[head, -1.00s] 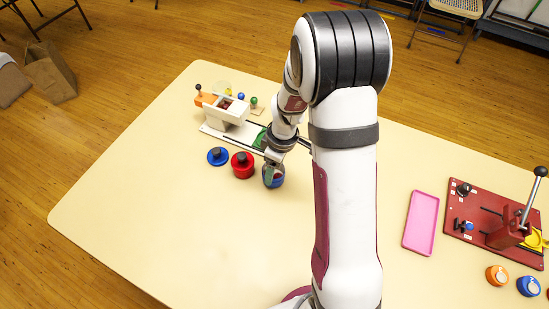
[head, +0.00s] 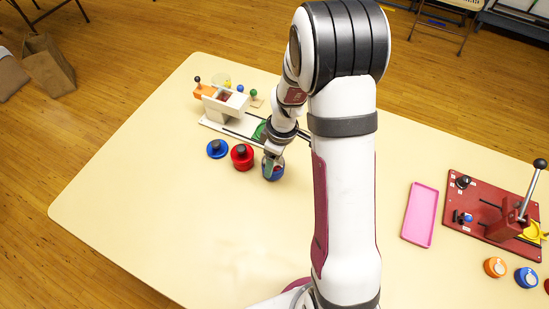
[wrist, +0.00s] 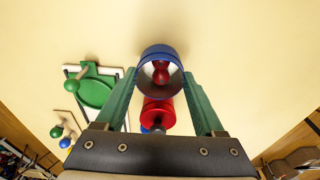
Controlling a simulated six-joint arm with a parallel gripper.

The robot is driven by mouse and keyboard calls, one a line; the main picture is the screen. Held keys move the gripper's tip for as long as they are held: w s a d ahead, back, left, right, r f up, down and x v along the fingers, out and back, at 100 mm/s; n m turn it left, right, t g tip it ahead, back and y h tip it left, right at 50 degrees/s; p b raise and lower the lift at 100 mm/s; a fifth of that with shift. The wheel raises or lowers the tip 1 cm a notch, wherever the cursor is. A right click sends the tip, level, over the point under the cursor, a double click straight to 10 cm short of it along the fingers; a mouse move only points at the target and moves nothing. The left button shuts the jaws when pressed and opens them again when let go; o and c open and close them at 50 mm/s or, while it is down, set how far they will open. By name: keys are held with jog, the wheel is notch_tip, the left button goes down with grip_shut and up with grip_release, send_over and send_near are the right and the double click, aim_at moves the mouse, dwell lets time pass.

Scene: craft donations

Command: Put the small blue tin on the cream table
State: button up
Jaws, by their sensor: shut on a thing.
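The small blue tin (head: 274,174) is at the front of the white machine's side of the cream table (head: 170,235), right of a red tin. My gripper (head: 271,160) reaches down to it, its fingers closed on the tin's sides. In the wrist view the blue tin (wrist: 151,88) is between my green fingertips (wrist: 160,72), its open top toward the camera, with something red inside its shiny interior. I cannot tell whether its base touches the table.
The red tin (head: 242,159) and a blue lid-like piece (head: 217,151) with dark knobs stand close by on the left. The white machine (head: 226,103) stands behind. A pink tray (head: 420,214) and red lever press (head: 505,228) are right. The left front table is clear.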

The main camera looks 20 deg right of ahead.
jog(key=shift+f, duration=0.2)
jog(key=shift+f, duration=0.35)
jog(key=o, duration=1)
jog(key=shift+o, duration=0.2)
jog(key=shift+r, duration=3.75)
